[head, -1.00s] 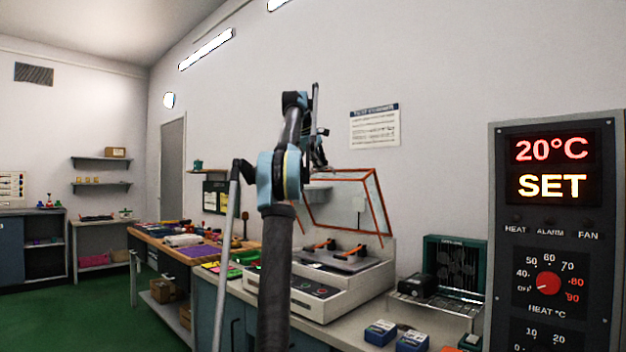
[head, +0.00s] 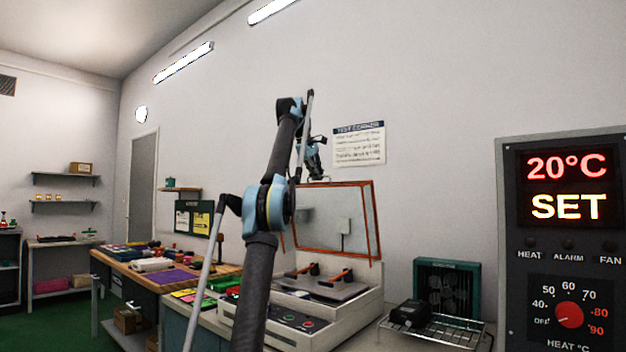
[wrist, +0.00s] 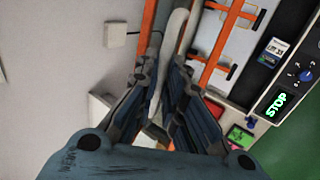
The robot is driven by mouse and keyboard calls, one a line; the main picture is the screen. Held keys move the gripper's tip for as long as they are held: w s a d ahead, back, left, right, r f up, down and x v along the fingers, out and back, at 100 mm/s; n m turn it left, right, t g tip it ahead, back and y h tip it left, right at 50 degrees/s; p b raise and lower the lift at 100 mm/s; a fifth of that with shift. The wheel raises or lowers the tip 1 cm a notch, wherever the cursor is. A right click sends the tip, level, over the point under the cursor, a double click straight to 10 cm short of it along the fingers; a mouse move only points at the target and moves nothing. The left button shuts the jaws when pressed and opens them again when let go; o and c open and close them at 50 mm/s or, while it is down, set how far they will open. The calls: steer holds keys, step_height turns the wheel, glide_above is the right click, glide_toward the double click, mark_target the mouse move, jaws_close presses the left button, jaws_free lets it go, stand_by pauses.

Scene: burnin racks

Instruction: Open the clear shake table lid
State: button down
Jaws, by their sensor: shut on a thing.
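The clear shake table lid (head: 318,221) has an orange-red frame and stands raised over the back of the white shake table (head: 340,312) in the head view. Its orange frame also shows at the top of the wrist view (wrist: 228,38). My gripper (head: 318,174) is at the lid's top edge in the head view. In the wrist view, my gripper (wrist: 172,75) is shut on a pale bar, the lid handle (wrist: 172,40). The fingers hide part of the handle. The shake table's deck carries orange-handled clamps (head: 330,273).
A control panel (head: 565,240) reading 20°C and SET stands close at the right. A wire rack (head: 440,330) and dark green unit (head: 447,287) are right of the shake table. A cluttered workbench (head: 150,262) is at the left. A wall is close behind the lid.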

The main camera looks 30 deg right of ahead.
steer(key=shift+w, duration=0.15)
steer(key=c, duration=1.7)
jaws_free()
steer(key=shift+d, duration=0.1)
